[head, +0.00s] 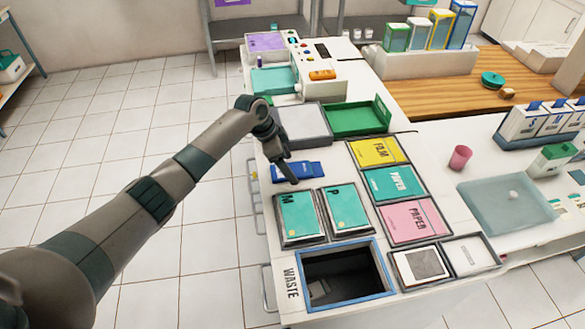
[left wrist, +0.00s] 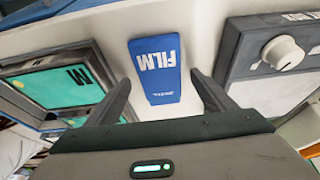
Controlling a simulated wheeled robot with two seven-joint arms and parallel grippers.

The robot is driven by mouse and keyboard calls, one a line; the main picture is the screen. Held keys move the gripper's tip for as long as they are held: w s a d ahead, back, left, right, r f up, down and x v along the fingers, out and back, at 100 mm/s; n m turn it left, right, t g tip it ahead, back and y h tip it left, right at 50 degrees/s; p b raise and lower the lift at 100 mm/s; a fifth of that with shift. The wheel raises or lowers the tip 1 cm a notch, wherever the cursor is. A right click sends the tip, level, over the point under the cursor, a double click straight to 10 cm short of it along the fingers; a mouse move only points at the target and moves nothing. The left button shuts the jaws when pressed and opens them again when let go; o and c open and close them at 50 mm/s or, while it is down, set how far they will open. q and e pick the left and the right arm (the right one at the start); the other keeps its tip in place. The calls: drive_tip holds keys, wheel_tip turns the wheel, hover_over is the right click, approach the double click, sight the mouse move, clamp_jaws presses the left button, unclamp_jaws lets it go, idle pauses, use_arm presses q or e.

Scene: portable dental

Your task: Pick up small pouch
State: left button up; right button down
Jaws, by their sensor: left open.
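A small blue pouch (head: 314,168) lies flat on the white counter, above the M and P trays in the head view. In the left wrist view the blue pouch (left wrist: 153,78) is labelled FILM and lies ahead, between the two fingers in the picture. My left gripper (head: 288,177) is open and empty, pointing down at the pouch's left end in the head view. It partly covers the pouch there. Whether the fingers touch the pouch or counter I cannot tell. My right gripper is not in view.
Trays with teal packs marked M (head: 297,215) and P (head: 345,209) stand close below the pouch. A grey-topped box (head: 303,123) and green tray (head: 357,119) are behind it. FILM and PAPER bins (head: 378,151) line the right. An open waste bin (head: 345,270) is in front.

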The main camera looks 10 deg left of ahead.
use_arm(q)
drive_tip(key=shift+d+f, duration=0.15)
drive_tip(key=shift+f, duration=0.25)
drive_tip(key=shift+w, duration=0.1)
drive_tip(key=c, duration=1.2)
drive_tip(key=shift+r, duration=0.15)
